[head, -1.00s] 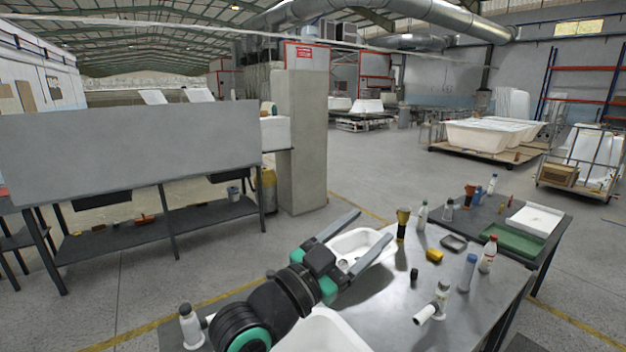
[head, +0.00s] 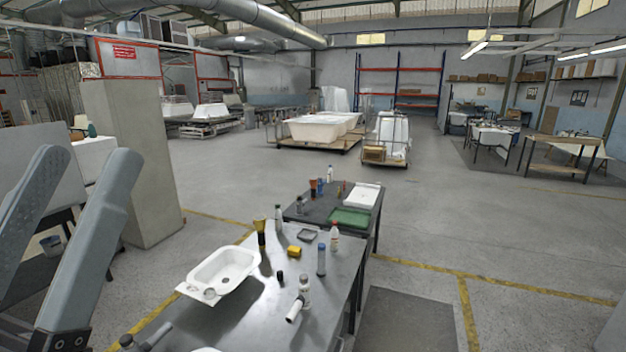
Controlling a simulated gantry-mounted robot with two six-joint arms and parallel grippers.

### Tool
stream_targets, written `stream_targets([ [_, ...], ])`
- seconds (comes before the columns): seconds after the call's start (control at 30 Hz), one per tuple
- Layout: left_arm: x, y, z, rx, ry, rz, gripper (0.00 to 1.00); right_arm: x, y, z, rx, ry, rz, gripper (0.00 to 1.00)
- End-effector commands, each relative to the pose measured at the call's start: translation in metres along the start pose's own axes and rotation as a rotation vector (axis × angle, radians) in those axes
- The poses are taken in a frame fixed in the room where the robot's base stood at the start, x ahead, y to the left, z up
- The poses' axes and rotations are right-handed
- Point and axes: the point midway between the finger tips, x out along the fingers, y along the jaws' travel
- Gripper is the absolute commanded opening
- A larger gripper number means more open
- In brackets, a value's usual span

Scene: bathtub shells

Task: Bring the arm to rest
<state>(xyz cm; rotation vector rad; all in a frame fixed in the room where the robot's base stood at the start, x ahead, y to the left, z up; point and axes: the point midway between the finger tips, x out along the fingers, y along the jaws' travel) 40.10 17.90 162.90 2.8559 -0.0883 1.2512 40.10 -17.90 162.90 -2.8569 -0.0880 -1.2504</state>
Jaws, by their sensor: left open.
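My left gripper (head: 82,165) shows large at the left edge of the head view, close to the camera. Its two long grey fingers point up and stand apart, with nothing between them. It is left of the metal workbench (head: 228,322) and clear of the things on it. My right gripper is not in view.
A concrete pillar (head: 130,160) stands behind the gripper.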

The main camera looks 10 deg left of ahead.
Motion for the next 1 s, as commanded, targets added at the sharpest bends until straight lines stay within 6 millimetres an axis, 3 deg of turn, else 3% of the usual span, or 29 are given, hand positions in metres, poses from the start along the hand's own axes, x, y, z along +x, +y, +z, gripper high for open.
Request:
stream_targets([
  [0.03, 0.039, 0.000, -0.036, 0.000, 0.001, 0.000, 0.69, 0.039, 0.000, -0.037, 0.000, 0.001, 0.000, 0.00],
  [0.1, 0.066, 0.000, -0.061, 0.000, 0.001, 0.000, 0.69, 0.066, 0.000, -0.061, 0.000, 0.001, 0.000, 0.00],
  [0.3, 0.132, -0.001, -0.122, 0.001, 0.001, 0.000, 0.69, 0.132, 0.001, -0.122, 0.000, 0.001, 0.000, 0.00],
  [0.37, 0.143, -0.001, -0.132, 0.001, 0.001, 0.000, 0.69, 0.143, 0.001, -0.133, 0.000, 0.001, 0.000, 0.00],
  [0.47, 0.151, -0.001, -0.139, 0.001, 0.000, 0.000, 0.69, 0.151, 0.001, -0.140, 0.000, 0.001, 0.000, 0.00],
  [1.0, 0.147, -0.001, -0.135, 0.001, -0.001, 0.000, 0.69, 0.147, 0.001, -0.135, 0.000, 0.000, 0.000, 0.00],
])
